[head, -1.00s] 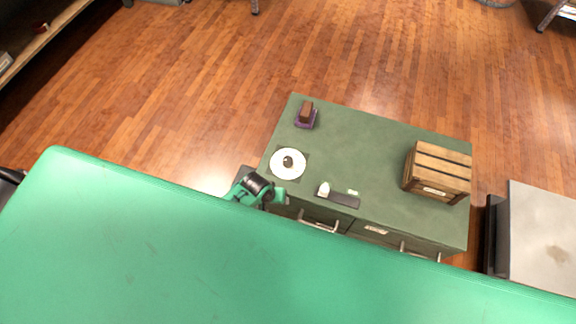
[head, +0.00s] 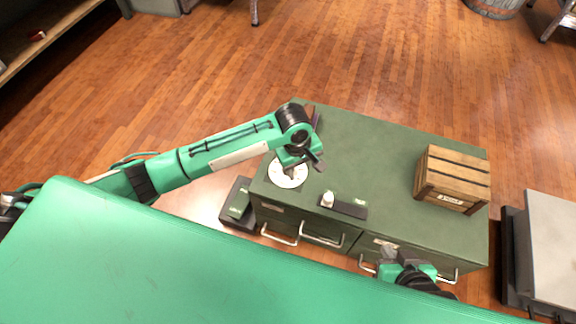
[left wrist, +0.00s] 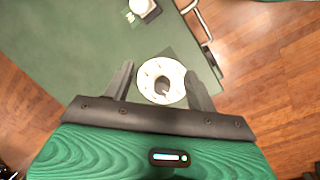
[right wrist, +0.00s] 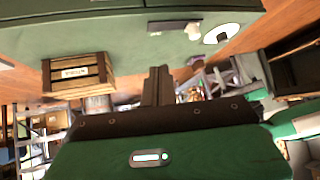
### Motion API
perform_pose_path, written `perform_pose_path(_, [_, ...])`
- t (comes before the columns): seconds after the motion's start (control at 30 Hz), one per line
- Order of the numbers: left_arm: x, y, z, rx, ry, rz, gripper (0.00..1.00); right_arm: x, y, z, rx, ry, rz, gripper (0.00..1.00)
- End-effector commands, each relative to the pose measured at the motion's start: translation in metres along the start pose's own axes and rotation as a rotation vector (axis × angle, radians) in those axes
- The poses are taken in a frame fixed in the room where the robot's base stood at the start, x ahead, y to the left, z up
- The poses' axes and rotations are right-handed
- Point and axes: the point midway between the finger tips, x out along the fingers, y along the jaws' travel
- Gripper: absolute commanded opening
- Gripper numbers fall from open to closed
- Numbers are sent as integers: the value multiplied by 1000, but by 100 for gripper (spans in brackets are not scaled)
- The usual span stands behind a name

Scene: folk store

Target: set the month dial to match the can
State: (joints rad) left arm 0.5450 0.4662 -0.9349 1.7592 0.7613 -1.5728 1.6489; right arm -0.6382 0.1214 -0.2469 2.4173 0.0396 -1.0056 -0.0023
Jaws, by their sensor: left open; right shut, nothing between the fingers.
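The month dial is a white disc (head: 286,174) with a dark knob at its centre, flat on the green cabinet top. In the left wrist view the dial (left wrist: 153,73) lies between and beyond the fingertips of my left gripper (left wrist: 164,72), which is open and empty. In the head view my left gripper (head: 308,160) hangs over the dial and hides part of it. My right gripper (right wrist: 157,72) is shut and empty; in the head view it (head: 390,254) is by the cabinet's front.
A wooden crate (head: 453,180) stands at the right of the cabinet top (head: 375,150). A brown block (head: 311,112) at the back left is partly hidden by my left arm. Drawer handles (head: 322,241) stick out in front. The middle of the top is clear.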

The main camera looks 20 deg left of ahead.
Motion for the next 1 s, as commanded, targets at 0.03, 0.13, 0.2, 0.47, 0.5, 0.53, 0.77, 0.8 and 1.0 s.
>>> perform_pose_path(0.03, [-5,2,-20,-69,22,-27,57,1,-3,-2,1,19,-8,0])
perform_pose_path(0.13, [-10,2,-47,-206,47,-69,57,2,-8,-6,3,55,-20,0])
perform_pose_path(0.2, [-15,1,-62,-284,62,-91,57,2,-12,-9,4,74,-27,0])
perform_pose_path(0.47, [-20,-2,-88,-422,90,-122,57,4,-17,-13,6,115,-41,0])
perform_pose_path(0.5, [-17,-3,-89,-426,90,-123,57,5,-18,-13,6,123,-43,0])
perform_pose_path(0.53, [-15,-3,-89,-427,90,-123,57,6,-19,-13,6,131,-46,0])
perform_pose_path(0.77, [18,-8,-90,-424,90,-124,57,13,-33,-18,12,242,-81,0])
perform_pose_path(0.8, [25,-9,-91,-424,90,-123,57,14,-36,-19,14,266,-89,0])
perform_pose_path(1.0, [56,-13,-93,-424,90,-123,57,16,-50,-25,28,387,-125,0])
